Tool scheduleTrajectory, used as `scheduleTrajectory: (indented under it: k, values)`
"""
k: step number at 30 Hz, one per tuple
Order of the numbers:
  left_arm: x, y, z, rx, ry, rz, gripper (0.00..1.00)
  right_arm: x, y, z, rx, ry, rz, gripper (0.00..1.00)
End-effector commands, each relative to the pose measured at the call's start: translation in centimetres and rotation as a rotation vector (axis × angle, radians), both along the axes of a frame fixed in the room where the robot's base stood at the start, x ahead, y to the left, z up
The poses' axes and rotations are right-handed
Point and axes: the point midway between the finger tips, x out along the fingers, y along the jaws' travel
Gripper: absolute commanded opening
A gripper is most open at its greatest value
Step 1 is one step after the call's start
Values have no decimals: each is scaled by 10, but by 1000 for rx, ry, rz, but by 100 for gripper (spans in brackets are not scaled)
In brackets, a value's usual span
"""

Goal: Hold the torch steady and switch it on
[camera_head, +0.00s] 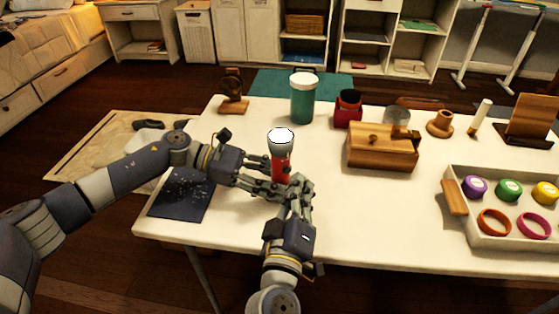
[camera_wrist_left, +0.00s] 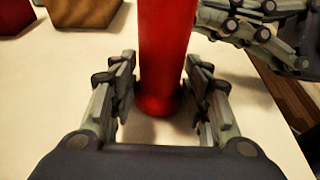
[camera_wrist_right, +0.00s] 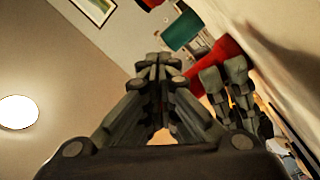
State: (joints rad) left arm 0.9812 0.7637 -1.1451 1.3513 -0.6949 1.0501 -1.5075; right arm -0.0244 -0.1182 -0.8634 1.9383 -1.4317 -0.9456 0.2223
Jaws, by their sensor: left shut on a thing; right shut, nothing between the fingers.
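The red torch (camera_head: 281,167) stands upright on the white table, its grey head up and a bright white face on top. I cannot tell whether that face is lit. My left gripper (camera_head: 268,184) is shut around the lower body; the red body (camera_wrist_left: 166,50) rises between its fingers in the left wrist view. My right gripper (camera_head: 297,184) is shut and empty, close beside the torch on its right. In the right wrist view its fingertips (camera_wrist_right: 158,62) are together, with the red torch body (camera_wrist_right: 222,60) to their right. The switch cannot be made out.
A teal jar (camera_head: 302,105) and a red holder (camera_head: 348,110) stand behind the torch. A wooden box (camera_head: 382,152) is to the right, then a white tray (camera_head: 470,220) with coloured rings and lids. A dark mat (camera_head: 181,195) lies under my left arm.

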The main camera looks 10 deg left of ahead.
Motion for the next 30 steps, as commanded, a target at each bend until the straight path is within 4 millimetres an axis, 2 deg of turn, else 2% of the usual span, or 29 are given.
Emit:
scheduleTrajectory:
  k: [18,30]
  values:
    - [0,0,-1,1,1,-1,30,-43,-36,-1,-1,1,1,0]
    - [0,0,-1,1,1,-1,30,-45,-38,0,0,0,0,0]
